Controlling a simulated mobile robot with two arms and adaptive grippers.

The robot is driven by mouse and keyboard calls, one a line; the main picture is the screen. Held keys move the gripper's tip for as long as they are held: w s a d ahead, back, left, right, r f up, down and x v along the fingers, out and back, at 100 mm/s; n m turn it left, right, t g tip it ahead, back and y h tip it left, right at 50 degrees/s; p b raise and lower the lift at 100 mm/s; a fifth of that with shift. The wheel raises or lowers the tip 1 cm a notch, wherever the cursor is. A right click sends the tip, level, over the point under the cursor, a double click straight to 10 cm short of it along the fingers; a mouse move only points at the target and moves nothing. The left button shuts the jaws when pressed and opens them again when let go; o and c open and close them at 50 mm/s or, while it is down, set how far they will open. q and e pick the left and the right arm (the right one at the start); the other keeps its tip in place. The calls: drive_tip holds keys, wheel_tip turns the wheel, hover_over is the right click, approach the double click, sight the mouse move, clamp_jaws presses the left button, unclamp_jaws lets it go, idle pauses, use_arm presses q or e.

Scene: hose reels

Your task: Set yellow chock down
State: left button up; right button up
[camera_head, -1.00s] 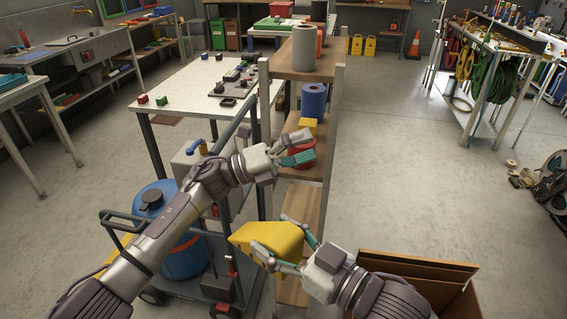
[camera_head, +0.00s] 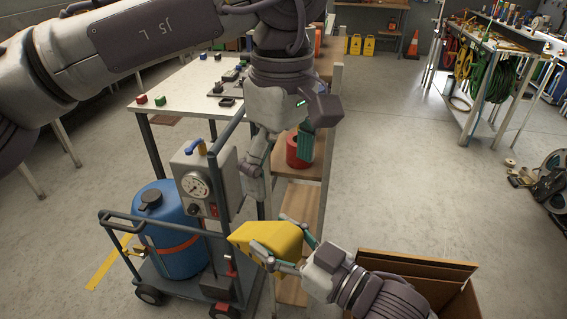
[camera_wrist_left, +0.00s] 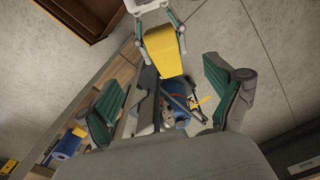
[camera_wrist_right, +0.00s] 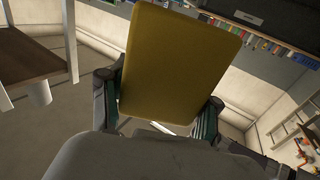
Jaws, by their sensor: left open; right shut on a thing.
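The yellow chock (camera_head: 268,238) is a wedge-like block held in the air in front of the shelf unit. My right gripper (camera_head: 285,246) is shut on it; in the right wrist view the chock (camera_wrist_right: 180,60) fills the space between and beyond the fingers. My left gripper (camera_head: 280,158) is open and empty, above the chock and in front of the shelf's red roll (camera_head: 294,152). In the left wrist view, the chock (camera_wrist_left: 162,55) lies beyond the open fingers, apart from them, with my right gripper behind it.
A trolley (camera_head: 180,290) with a blue tank (camera_head: 170,225) and gauge stands to the left. An open brown box (camera_head: 417,266) is at lower right. The floor (camera_head: 410,170) right of the shelf is clear.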

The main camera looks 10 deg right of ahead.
sight(282, 233)
use_arm(q)
wheel_tip(282, 233, down, 12)
drive_tip(key=shift+r, duration=0.1)
idle(0.4)
drive_tip(key=c, duration=1.4)
use_arm(e)
drive_tip(key=shift+r, duration=0.1)
use_arm(q)
drive_tip(key=shift+r, duration=0.1)
drive_tip(key=shift+c, duration=1.1)
use_arm(e)
drive_tip(key=o, duration=1.6)
